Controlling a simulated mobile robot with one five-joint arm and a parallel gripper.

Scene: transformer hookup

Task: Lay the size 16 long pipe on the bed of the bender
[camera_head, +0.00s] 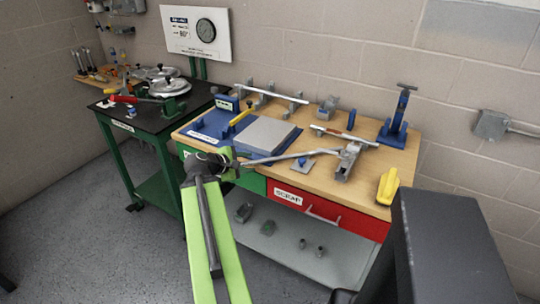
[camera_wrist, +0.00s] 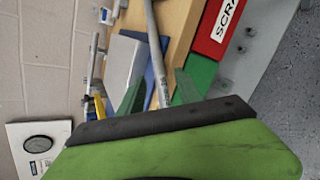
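A long grey pipe (camera_head: 290,157) with a slight bend runs over the wooden bench from a grey vise-like fixture (camera_head: 347,160) to my gripper (camera_head: 232,163). No size mark is readable on it. In the wrist view the pipe (camera_wrist: 157,60) passes between the two green fingers of my gripper (camera_wrist: 160,92), with narrow gaps showing beside it. The gripper looks open around the pipe near its end. Another long, pale pipe (camera_head: 272,93) lies across grey supports at the back of the bench. A device with round metal discs, probably the bender (camera_head: 170,87), stands on the dark bench at left.
The wooden bench (camera_head: 395,160) has a grey slab (camera_head: 265,134), a blue stand (camera_head: 398,118) and a yellow object (camera_head: 388,186). A red SCRAP drawer (camera_head: 345,215) is at its front. The floor (camera_head: 80,200) at left is clear.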

